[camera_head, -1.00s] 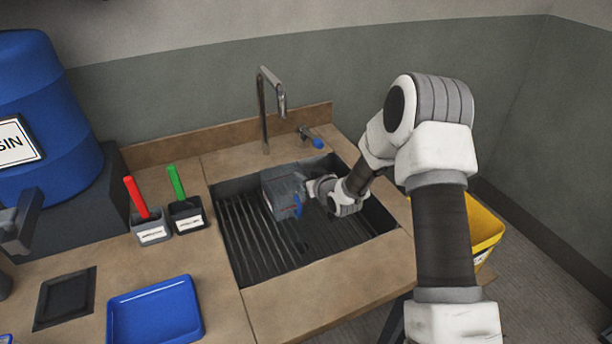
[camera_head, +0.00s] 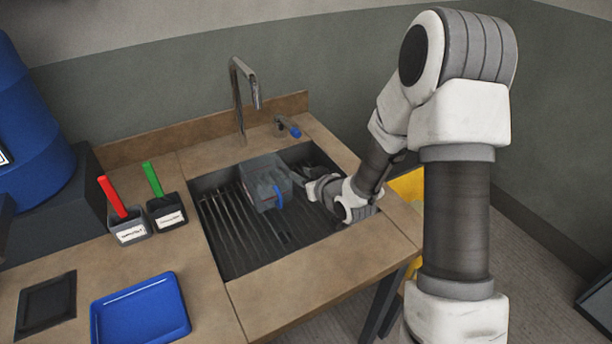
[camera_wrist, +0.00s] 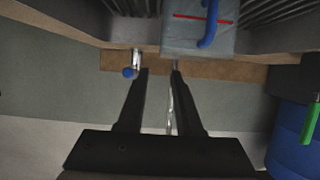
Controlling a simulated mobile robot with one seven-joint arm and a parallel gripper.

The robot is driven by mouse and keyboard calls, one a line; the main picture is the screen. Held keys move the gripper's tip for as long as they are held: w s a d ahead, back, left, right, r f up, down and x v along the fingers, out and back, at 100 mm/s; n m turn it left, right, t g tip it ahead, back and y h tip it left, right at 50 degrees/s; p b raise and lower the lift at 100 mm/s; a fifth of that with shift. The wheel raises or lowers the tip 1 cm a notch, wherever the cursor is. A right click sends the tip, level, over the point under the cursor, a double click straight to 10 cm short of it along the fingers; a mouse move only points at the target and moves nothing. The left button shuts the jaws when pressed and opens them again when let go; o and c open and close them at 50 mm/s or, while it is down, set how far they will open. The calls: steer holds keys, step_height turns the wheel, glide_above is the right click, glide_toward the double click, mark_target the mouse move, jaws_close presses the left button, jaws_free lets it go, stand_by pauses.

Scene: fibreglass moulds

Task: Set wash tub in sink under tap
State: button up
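The wash tub, a grey box with a red line and a blue handle (camera_head: 265,183), sits in the sink (camera_head: 222,262) towards its back, upright on the slatted bottom. The chrome tap (camera_head: 238,105) stands behind it, its spout above the tub in the head view. My gripper (camera_head: 299,174) is just right of the tub, low over the sink. In the wrist view the tub (camera_wrist: 197,38) is ahead of the fingers. My gripper (camera_wrist: 160,70) shows two separated fingers with nothing clearly between them; the right fingertip is close to the tub's edge, contact unclear.
A blue-ended tap lever (camera_head: 288,127) is behind the sink. Left of the sink stand grey and black holders with a red-handled tool (camera_head: 112,197) and a green-handled tool (camera_head: 152,178), and a blue tray (camera_head: 140,312). A yellow bin (camera_head: 408,184) is right of the bench.

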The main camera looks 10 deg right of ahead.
steer(key=s+d+r+m+g+h, duration=0.1)
steer(key=s+d+r+g+h, duration=0.15)
steer(key=s+d+r, duration=0.35)
steer(key=s+d+r+m+g+h, duration=0.1)
steer(key=s+d+r+h, duration=0.15)
steer(key=s+r, duration=0.45)
steer(key=s+r+m+g, duration=0.1)
steer(key=s+r, duration=0.2)
steer(key=s, duration=0.6)
steer(key=s+r+m+g, duration=0.1)
steer(key=s+r, duration=0.3)
steer(key=s, duration=0.6)
steer(key=shift+s+a+m+g, duration=0.15)
steer(key=shift+a+m+g, duration=0.2)
steer(key=shift+g, duration=0.3)
steer(key=shift+r+p, duration=0.45)
steer(key=shift+c, duration=0.2)
